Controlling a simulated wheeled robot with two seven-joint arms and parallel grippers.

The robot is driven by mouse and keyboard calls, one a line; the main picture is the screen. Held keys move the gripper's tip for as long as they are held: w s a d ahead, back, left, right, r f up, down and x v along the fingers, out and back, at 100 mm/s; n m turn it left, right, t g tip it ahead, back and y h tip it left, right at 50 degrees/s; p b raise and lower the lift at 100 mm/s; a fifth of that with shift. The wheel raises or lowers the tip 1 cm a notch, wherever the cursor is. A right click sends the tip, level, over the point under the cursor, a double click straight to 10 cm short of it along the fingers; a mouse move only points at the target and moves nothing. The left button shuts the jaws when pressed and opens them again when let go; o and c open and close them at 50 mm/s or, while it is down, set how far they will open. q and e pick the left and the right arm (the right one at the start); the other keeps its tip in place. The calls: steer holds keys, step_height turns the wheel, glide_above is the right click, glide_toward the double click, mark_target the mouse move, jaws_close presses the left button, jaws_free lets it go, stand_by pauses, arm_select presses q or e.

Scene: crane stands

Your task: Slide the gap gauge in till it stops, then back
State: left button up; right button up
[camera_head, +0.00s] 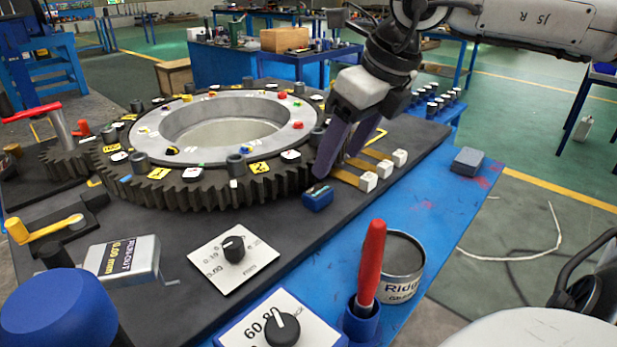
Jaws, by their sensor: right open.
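Three flat brass strips with white block ends, which look like gap gauges, lie side by side at the right of the big gear; their white blocks are the near (368,181), middle (384,169) and far (400,157) ones. My right gripper (339,167) points down between the toothed gear ring (190,190) and these blocks. Its two purple fingers are apart, over the inner ends of the strips, and partly hide them. I see nothing held between them. Whether a finger touches a strip I cannot tell. My left gripper is out of view.
A dial plate (233,258), a grey run-out box (122,262), a tin (403,268) and a red-handled tool (370,262) stand nearer. The blue bench top beyond the dark plate is mostly clear.

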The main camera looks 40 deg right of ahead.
mark_target(322, 192)
steer(key=f, duration=0.3)
steer(key=shift+w+f, duration=0.1)
steer(key=shift+w, duration=0.15)
steer(key=x, duration=0.5)
steer(key=shift+b, duration=0.35)
steer(key=shift+w+a+f, duration=0.1)
steer(key=shift+w+f, duration=0.15)
steer(key=shift+f, duration=0.15)
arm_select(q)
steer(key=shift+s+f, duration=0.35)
